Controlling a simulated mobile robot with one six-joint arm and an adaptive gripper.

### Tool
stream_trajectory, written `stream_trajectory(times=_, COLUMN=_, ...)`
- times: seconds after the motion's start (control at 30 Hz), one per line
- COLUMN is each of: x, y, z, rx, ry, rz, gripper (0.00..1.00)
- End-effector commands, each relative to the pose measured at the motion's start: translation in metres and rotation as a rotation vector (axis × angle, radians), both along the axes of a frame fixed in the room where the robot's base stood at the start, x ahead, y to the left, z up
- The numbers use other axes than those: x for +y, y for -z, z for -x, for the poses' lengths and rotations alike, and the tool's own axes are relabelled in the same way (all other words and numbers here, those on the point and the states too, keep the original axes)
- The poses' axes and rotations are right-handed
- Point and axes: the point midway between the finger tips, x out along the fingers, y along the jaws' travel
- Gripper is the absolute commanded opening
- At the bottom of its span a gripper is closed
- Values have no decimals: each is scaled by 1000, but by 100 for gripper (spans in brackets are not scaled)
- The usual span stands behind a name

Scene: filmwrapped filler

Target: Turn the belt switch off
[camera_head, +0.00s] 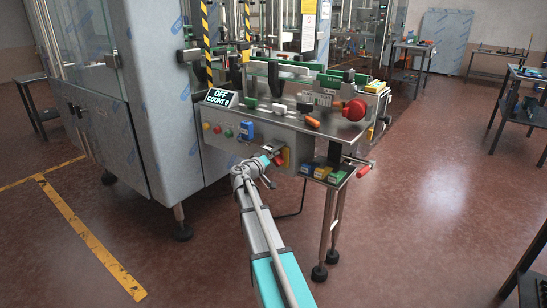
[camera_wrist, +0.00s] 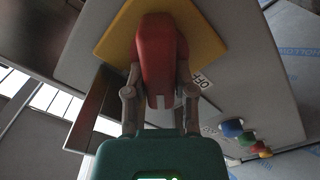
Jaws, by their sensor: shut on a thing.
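The belt switch is a red handle (camera_wrist: 158,50) on a yellow plate (camera_wrist: 208,32), mounted on the grey front panel. The yellow plate also shows in the head view (camera_head: 286,158). My gripper (camera_wrist: 158,78) has one finger on each side of the red handle and is shut on it. In the wrist view the handle runs up and down, with white marks at its lower end. An OFF label (camera_wrist: 203,81) lies to the lower right of the handle. A display (camera_head: 220,98) on the bench reads "OFF" and "COUNT 0". Part of the handle is hidden by my gripper.
Blue, red and green controls (camera_head: 247,131) sit on the panel left of the switch. A red emergency-type knob (camera_head: 355,110) and an orange object (camera_head: 312,122) are on the bench top. Small coloured boxes (camera_head: 322,172) sit on a low shelf right of the switch. The floor in front is open.

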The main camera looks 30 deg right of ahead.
Motion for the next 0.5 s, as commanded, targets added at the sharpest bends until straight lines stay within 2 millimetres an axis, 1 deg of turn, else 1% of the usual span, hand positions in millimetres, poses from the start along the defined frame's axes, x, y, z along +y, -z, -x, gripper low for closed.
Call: stream_trajectory(times=0.5, x=1, y=5, z=-4, rx=454, ry=-2, rz=165, gripper=0)
